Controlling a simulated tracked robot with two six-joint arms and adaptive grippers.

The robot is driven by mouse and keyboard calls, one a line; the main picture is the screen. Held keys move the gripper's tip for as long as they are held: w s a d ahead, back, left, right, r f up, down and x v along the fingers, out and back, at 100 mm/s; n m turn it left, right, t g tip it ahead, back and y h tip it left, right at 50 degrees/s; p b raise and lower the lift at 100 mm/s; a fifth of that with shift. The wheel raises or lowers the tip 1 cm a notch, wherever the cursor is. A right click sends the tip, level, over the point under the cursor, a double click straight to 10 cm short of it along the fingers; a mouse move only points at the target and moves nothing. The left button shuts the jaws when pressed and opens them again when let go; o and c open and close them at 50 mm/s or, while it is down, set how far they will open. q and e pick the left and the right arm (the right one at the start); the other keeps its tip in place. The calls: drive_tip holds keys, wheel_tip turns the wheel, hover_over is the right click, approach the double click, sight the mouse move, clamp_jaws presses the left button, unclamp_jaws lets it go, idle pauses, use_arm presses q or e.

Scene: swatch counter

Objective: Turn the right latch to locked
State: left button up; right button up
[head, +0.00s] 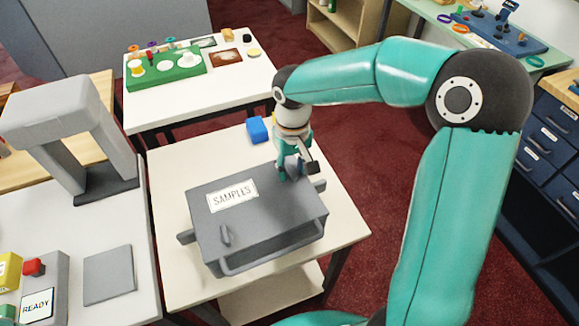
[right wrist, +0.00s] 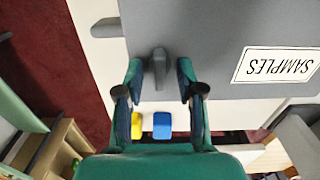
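A grey box (head: 262,212) with a SAMPLES label stands on a white table; it also fills the upper part of the right wrist view (right wrist: 210,30). The left latch (head: 225,236) is a small grey handle near the front left of its top. The right latch (right wrist: 158,66), also grey, shows in the right wrist view near the box's edge. My right gripper (right wrist: 159,78) is open, with one finger on each side of the right latch and gaps visible. In the head view, this gripper (head: 292,170) hides the latch. My left gripper is not in view.
A blue block (head: 257,130) lies behind the box; a yellow block (right wrist: 137,124) shows beside it in the right wrist view. A grey arch-shaped stand (head: 62,116) and a READY panel (head: 38,302) are at the left. The white table (head: 335,212) is bare right of the box.

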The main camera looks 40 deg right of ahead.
sight(292, 170)
wheel_tip(292, 170, up, 12)
idle(0.6)
idle(0.5)
